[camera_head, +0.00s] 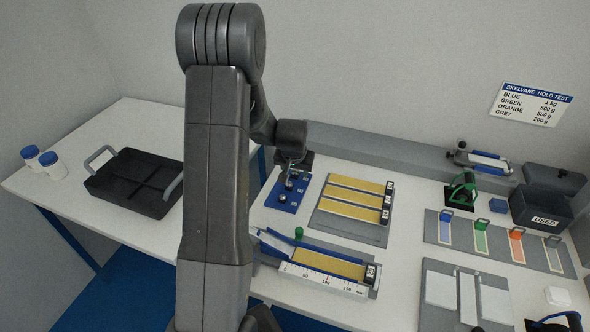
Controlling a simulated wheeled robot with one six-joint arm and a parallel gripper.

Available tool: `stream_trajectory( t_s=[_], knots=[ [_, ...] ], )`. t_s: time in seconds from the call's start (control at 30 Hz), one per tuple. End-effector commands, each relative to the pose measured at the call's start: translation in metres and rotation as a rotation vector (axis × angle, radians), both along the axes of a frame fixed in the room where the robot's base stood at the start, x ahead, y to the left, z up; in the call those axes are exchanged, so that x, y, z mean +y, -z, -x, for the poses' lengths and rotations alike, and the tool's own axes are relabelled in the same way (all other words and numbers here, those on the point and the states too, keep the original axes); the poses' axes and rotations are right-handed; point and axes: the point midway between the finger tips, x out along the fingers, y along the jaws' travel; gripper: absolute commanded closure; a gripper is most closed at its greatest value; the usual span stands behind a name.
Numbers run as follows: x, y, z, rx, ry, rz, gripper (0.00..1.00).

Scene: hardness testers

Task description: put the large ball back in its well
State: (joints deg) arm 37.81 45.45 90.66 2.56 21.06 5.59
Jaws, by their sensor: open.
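A blue ball holder (287,191) with small white labels stands on the table just right of my arm. Small dark and shiny round shapes sit along it, too small to tell which is the large ball or which wells are filled. My gripper (291,168) points down over the far end of the holder. It is open. Whether a ball is between its fingers or touching them cannot be made out at this size.
Right of the holder is a grey board with yellow strips (352,203). In front is a ramp with a ruler track (325,283) and green knob. Colour-marked lanes (500,243) and a black USED bin (541,208) are at right. A black tray (134,181) lies left.

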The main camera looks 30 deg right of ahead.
Motion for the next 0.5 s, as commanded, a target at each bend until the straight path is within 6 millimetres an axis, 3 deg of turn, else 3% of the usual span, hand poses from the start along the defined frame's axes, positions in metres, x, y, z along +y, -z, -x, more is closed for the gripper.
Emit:
stream_trajectory(
  t_s=[0.23,0.5],
  knots=[
    [0.004,-0.018,0.006,-0.001,0.000,0.001,0.48],
    [0.014,-0.061,0.020,-0.004,0.000,0.004,0.48]
  ],
)
